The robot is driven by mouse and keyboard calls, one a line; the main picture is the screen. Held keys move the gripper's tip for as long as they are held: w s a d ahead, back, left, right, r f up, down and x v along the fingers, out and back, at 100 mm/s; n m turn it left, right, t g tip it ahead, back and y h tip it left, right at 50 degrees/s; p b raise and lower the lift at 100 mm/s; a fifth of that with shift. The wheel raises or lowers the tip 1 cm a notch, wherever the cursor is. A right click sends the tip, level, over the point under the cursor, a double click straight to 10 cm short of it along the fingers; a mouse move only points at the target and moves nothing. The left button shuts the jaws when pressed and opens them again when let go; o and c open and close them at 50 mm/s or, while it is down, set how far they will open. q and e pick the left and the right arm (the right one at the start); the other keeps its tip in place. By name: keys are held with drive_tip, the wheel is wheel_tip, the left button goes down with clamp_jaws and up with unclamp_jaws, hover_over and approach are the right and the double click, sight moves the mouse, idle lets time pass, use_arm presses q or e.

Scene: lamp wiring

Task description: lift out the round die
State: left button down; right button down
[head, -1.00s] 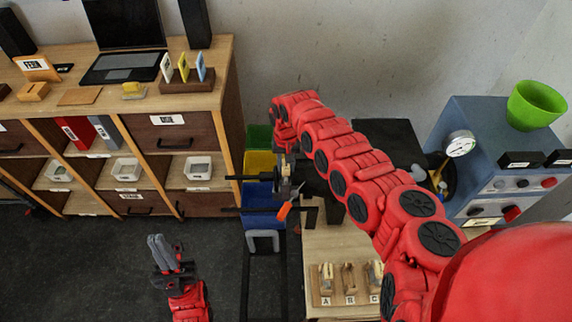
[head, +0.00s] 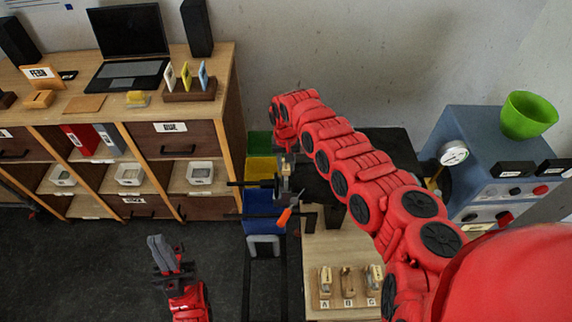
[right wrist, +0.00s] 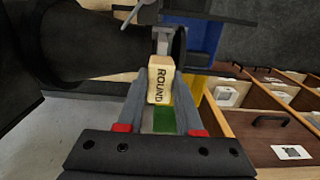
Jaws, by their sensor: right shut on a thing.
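The round die (right wrist: 160,82) is a pale block with ROUND written down its face. In the right wrist view it sits between the two grey fingers of my right gripper, which is shut on it. In the head view my right gripper (head: 286,166) is at the black frame with an orange handle (head: 284,217), and the die is not clear there. Grey metal parts stand right behind the die in the wrist view; I cannot tell whether it touches them. My left gripper (head: 161,252) is over the dark floor, away from everything, with its fingers close together.
Green, yellow and blue bins (head: 262,203) stand behind the frame. A blue machine with a gauge (head: 453,152) is at right, a shelf unit (head: 150,115) at left.

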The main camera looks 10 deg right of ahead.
drive_tip(key=shift+r+p, duration=1.9)
drive_tip(key=shift+r, duration=1.9)
